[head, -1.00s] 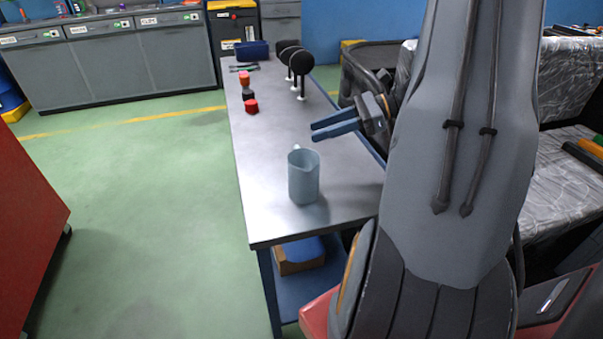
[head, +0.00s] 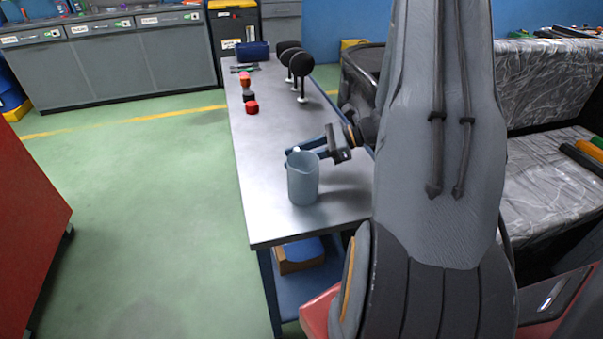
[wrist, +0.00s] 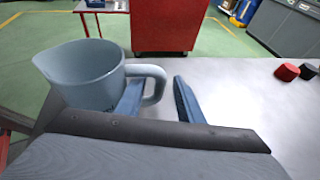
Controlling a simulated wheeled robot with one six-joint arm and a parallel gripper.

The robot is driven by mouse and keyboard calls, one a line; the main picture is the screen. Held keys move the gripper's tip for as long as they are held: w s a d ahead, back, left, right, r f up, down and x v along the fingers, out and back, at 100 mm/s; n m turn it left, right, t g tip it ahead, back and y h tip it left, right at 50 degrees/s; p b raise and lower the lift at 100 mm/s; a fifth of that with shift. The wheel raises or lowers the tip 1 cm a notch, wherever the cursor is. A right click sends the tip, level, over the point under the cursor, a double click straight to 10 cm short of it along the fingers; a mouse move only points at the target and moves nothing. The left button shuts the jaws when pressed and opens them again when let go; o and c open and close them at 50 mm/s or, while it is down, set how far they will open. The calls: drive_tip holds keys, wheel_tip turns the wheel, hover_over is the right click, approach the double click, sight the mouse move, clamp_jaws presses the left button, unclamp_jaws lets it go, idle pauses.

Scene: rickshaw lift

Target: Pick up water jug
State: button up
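In the wrist view my gripper (wrist: 155,92) is open, with one finger on each side of the handle. The left finger passes between the jug body and the handle. I cannot tell whether either finger touches it.
The metal table (head: 262,210) has red and black caps (head: 251,107) farther back. Black round-headed objects (head: 301,66) on white stems and a dark blue box (head: 252,50) stand beyond. A red cabinet (wrist: 172,25) is across the floor. The table's middle is clear.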

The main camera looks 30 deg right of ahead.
clamp_jaws()
drive_tip(key=shift+r, duration=0.1)
idle(0.4)
